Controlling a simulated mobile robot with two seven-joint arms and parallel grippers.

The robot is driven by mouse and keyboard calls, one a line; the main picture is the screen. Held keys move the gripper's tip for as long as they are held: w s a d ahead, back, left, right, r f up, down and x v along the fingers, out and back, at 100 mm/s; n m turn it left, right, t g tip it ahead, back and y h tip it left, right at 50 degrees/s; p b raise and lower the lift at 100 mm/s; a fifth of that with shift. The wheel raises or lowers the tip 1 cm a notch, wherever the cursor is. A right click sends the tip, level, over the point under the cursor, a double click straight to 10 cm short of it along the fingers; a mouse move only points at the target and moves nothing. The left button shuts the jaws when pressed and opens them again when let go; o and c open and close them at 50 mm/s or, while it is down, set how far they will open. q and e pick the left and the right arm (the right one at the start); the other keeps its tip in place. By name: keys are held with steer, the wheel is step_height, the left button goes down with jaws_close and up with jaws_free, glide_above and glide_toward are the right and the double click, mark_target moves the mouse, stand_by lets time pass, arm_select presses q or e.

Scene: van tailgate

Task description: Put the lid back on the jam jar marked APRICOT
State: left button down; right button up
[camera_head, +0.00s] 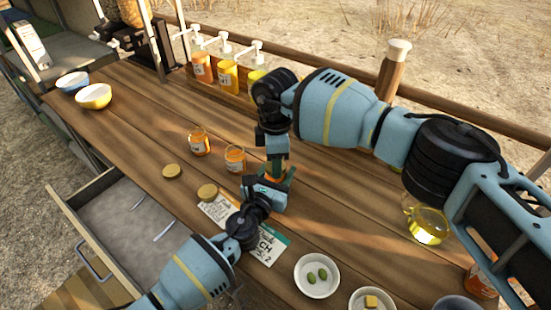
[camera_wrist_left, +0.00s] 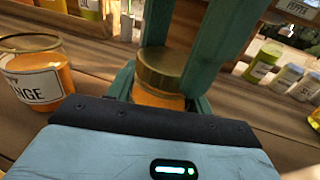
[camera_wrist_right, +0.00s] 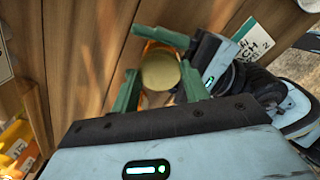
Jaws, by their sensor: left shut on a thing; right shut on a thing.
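A jar of orange jam (camera_wrist_left: 158,99) stands on the table between the fingers of my left gripper (camera_wrist_left: 162,92), which is shut on it. Its label is hidden. A gold lid (camera_wrist_left: 163,66) sits at the jar's mouth, with no clear gap; I cannot tell if it is screwed down. My right gripper (camera_wrist_right: 158,88) is shut on the lid from above, and the lid (camera_wrist_right: 160,70) shows round between its fingers. In the head view both grippers, left (camera_head: 272,184) and right (camera_head: 276,160), meet at this jar and mostly hide it.
Two open jam jars (camera_head: 199,141) (camera_head: 235,159) stand left of the grippers; one label ends in "NGE" (camera_wrist_left: 36,88). Two loose gold lids (camera_head: 172,171) (camera_head: 207,192) lie nearby. A printed card (camera_head: 268,248), bowls (camera_head: 317,276), pump bottles (camera_head: 228,76) and an open drawer (camera_head: 130,215) surround them.

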arm_select(q)
steer(key=shift+f, duration=0.1)
arm_select(e)
steer(key=m, duration=0.3)
steer(key=o, duration=1)
steer(key=shift+c, duration=0.2)
steer(key=shift+r, duration=0.1)
steer(key=shift+r, duration=2.2)
steer(key=shift+c, duration=0.4)
